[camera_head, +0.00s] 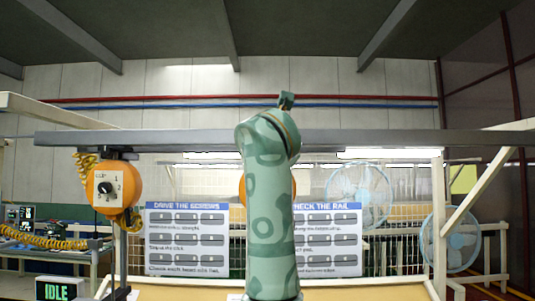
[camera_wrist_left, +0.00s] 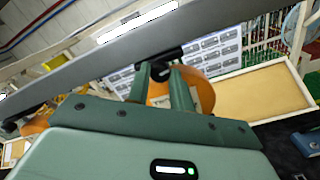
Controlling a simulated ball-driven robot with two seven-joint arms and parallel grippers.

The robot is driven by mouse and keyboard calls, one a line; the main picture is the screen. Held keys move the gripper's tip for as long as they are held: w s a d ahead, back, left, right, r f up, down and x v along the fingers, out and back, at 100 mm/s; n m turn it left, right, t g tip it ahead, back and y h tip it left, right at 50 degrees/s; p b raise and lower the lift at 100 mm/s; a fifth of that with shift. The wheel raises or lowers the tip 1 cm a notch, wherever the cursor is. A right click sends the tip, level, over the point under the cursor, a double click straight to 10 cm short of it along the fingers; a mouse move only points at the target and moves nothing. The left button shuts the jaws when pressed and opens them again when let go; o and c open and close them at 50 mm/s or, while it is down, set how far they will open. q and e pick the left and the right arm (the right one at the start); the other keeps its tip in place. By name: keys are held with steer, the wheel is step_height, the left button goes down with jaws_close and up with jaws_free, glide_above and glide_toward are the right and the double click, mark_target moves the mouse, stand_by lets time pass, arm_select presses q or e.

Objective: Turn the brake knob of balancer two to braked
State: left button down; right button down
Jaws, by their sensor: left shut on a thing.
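In the left wrist view my left gripper (camera_wrist_left: 162,78) is shut on a small black knob (camera_wrist_left: 160,72). The knob is at the orange balancer (camera_wrist_left: 200,90) under the grey rail, partly hidden by my fingers. In the head view that balancer (camera_head: 242,190) is mostly hidden behind my green arm, and my left gripper cannot be made out there. Another orange balancer (camera_head: 121,174) hangs at the left, with a black knob (camera_head: 105,188) on a white numbered plate. I cannot read the knob setting at my gripper. My right gripper is not in view.
The grey rail (camera_head: 390,141) crosses the head view above the balancers. Two sign boards (camera_head: 187,240) stand behind. A yellow coiled hose (camera_head: 45,241) lies at left, above an IDLE display (camera_head: 58,290). Fans (camera_head: 360,193) stand at right.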

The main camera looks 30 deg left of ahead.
arm_select(q)
steer(key=shift+m, duration=0.9)
steer(key=c, duration=1.2)
jaws_free()
steer(key=shift+c, duration=0.2)
steer(key=shift+s, duration=0.15)
steer(key=b+v, duration=0.6)
steer(key=v, duration=1)
